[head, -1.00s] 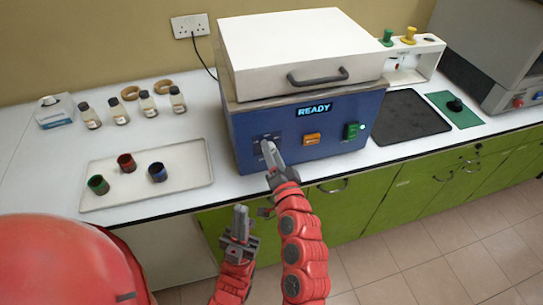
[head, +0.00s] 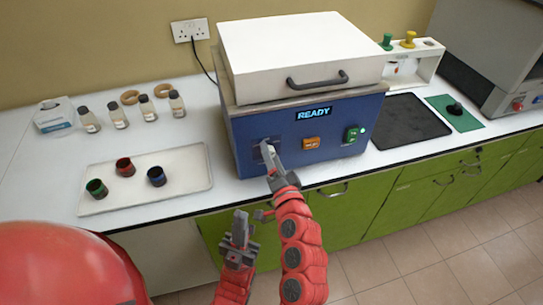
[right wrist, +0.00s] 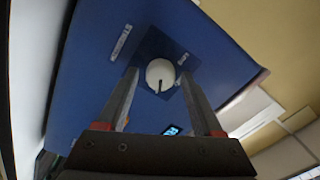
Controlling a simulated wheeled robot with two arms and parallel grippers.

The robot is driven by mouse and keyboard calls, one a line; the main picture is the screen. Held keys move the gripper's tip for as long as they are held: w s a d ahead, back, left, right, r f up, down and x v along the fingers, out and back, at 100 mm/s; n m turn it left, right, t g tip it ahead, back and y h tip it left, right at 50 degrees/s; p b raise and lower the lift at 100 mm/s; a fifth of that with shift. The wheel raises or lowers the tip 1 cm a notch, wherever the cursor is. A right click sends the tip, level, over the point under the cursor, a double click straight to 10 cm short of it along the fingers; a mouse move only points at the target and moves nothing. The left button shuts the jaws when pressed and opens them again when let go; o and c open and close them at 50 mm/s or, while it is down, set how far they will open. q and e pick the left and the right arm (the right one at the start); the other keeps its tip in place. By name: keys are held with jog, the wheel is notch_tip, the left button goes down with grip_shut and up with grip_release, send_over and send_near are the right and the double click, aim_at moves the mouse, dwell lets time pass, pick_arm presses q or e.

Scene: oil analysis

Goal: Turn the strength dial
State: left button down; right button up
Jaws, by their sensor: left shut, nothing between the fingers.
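The strength dial (right wrist: 161,75) is a round white knob with a dark pointer mark, on a dark panel of the blue machine front (head: 340,150). In the right wrist view it lies between the two fingers of my right gripper (head: 267,150), which is open, with a visible gap on each side of the knob. I cannot tell how far the fingertips reach past it. In the head view my right gripper hides the dial. My left gripper (head: 240,222) is shut and empty, below and in front of the counter edge.
The machine has a lit READY display (head: 314,113), an orange switch (head: 311,143), a green switch (head: 351,135) and a white lid (head: 300,50). A tray (head: 190,175) with three small cups stands left. Several bottles (head: 118,117) stand behind it. A black mat (head: 410,120) lies right.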

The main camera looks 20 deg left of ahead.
dwell(0.3)
jog(key=p+v, duration=0.5)
jog(key=v, duration=1.2)
jog(key=shift+s+d, duration=0.2)
